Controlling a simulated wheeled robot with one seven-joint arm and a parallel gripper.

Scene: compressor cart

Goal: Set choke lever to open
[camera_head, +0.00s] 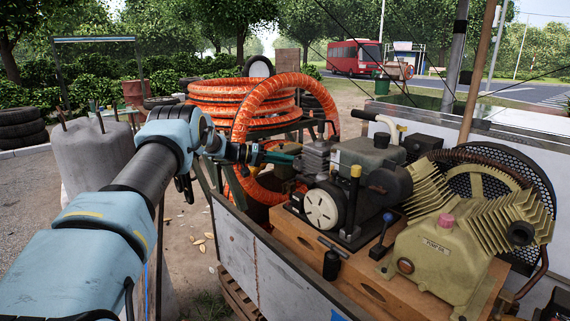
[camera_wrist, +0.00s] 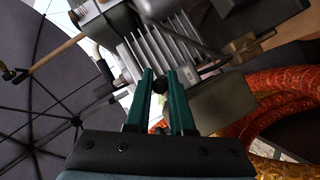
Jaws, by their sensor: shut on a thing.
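In the wrist view, the two green fingers of my gripper (camera_wrist: 160,76) point at the grey finned block (camera_wrist: 165,48). They are shut on a small dark round knob (camera_wrist: 160,86), which appears to be the choke lever's end. The lever's stem and its angle are mostly hidden by the fingers, so I cannot tell its setting.
Several orange hoses (camera_head: 215,100) are coiled behind the gripper. The wooden cart deck (camera_head: 300,238) carries a blue-knobbed lever (camera_head: 387,218), a yellow-capped post (camera_head: 354,174) and the cream pump (camera_head: 440,255).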

